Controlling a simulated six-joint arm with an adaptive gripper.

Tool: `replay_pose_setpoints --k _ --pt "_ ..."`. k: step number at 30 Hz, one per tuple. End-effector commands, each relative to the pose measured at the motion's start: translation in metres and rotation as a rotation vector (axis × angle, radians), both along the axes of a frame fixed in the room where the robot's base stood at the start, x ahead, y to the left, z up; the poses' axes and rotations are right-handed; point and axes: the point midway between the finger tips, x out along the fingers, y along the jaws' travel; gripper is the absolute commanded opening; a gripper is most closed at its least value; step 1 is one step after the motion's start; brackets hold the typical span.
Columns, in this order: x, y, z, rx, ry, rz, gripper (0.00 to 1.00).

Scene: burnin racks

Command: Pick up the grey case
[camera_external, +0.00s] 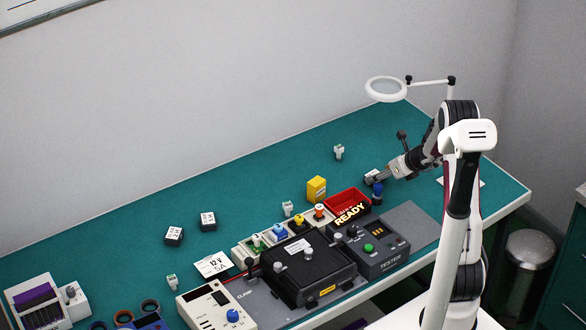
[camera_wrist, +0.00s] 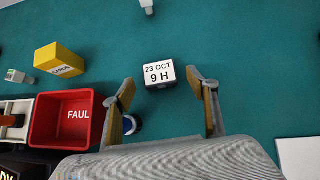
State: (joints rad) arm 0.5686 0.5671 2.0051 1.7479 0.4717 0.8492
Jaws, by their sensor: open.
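A small grey case (camera_wrist: 161,84) with a white label reading "23 OCT 9 H" lies on the green bench mat, ahead of my gripper. In the external view the case (camera_external: 371,175) is at the tip of my gripper (camera_external: 378,179), partly hidden by it. In the wrist view my gripper (camera_wrist: 162,88) is open, with one finger on each side of the case. A visible gap separates the case from each finger, and nothing is held. I cannot tell the height of the fingertips above the mat.
A blue-ringed round item (camera_wrist: 132,124) sits close beside the left finger. Two dark labelled cases (camera_external: 174,235) lie farther left. The mat beyond the case is mostly clear.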

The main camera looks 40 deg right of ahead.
Motion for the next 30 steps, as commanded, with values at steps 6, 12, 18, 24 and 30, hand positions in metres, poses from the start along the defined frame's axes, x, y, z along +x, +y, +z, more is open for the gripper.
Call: replay_pose_setpoints --k 6,12,18,24,30 --pt "0.015 0.003 -0.015 0.001 0.001 0.002 0.58" --pt "0.02 0.003 -0.021 0.0 0.0 0.001 0.58" --pt "0.021 0.003 -0.021 0.0 0.0 0.001 0.58" --pt "0.02 0.003 -0.021 0.0 0.0 0.001 0.58" --pt "0.02 0.003 -0.021 0.0 0.0 0.001 0.32"
